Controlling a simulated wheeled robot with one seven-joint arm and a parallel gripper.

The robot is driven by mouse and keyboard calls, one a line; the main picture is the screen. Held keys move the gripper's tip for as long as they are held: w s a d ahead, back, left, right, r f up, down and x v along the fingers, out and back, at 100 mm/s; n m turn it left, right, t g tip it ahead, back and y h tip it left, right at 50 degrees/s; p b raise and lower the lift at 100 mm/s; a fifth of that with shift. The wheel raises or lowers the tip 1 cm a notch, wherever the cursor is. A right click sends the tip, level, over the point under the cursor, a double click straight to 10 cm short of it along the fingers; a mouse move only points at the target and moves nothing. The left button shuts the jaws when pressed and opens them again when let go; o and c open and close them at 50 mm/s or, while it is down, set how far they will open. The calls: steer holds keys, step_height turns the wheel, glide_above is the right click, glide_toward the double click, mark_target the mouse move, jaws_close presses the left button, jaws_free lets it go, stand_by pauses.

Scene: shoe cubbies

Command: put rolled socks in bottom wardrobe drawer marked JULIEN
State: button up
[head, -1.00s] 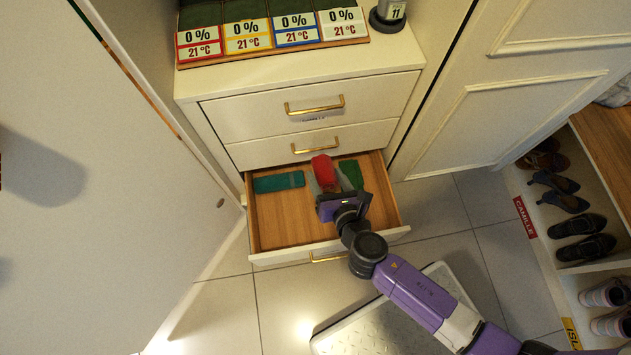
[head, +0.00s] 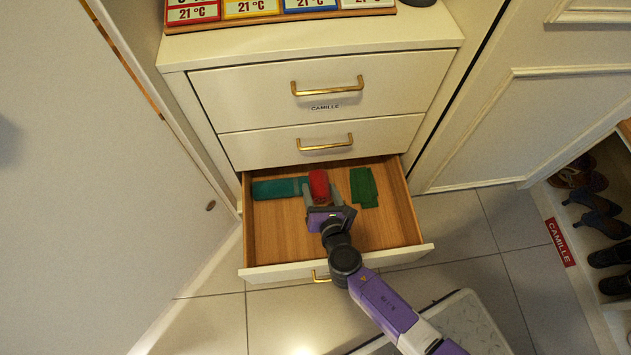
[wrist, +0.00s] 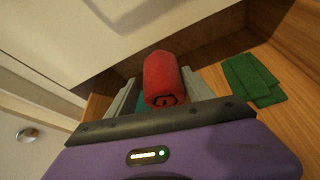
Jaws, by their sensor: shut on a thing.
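The rolled socks (head: 319,184) are a red roll held between the fingers of my gripper (head: 320,194). In the wrist view the red roll (wrist: 163,80) sits between the two grey fingers, and my gripper (wrist: 160,95) is shut on it. The roll is over the back part of the open bottom drawer (head: 268,232), which has a wooden inside. I cannot tell whether the roll touches the drawer floor. The drawer's front is seen from above, so no name on it is readable.
A teal folded item (head: 278,188) lies at the drawer's back left. A green folded item (head: 363,187) lies at its right, also in the wrist view (wrist: 252,78). The two drawers above are shut; the top one (head: 300,90) reads CAMILLE. The drawer's front area is bare wood.

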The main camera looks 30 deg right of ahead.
mark_target(317, 182)
steer(key=x, duration=0.2)
steer(key=b+x, duration=0.1)
steer(key=x, duration=0.1)
steer(key=shift+w+f, duration=0.3)
steer(key=shift+f, duration=0.1)
steer(key=w+f+b, duration=0.2)
steer(key=w+b, duration=0.1)
steer(key=shift+w+d+f, duration=0.15)
steer(key=shift+d+f, duration=0.05)
steer(key=shift+d, duration=0.2)
steer(key=shift+f+b, duration=0.35)
steer(key=shift+f, duration=0.05)
steer(key=o, duration=1.3)
steer(key=shift+o, duration=0.2)
steer(key=shift+r, duration=0.1)
